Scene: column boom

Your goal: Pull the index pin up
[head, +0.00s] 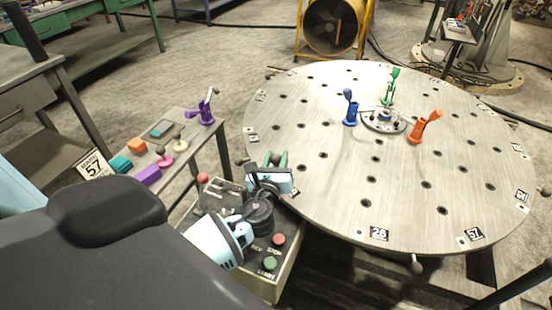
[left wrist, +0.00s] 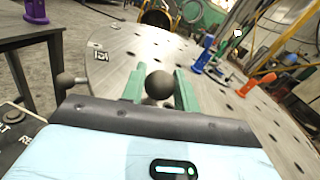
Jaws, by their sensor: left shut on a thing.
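My left gripper (head: 276,160) is at the near-left rim of the round steel table (head: 330,150), just beyond the control box. Its two green fingers also show in the left wrist view (left wrist: 160,88). They are shut on the index pin, whose dark round knob (left wrist: 158,84) shows between them. The pin's shaft is hidden below the knob, so its height cannot be told. In the head view the gripper largely hides the pin. My right gripper is in neither view.
The control box (head: 270,287) with red and green buttons stands close under my left arm. A side bench (head: 183,158) with coloured blocks is to its left. Blue (head: 350,110), green (head: 390,85) and orange (head: 424,126) clamps stand around the table's centre.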

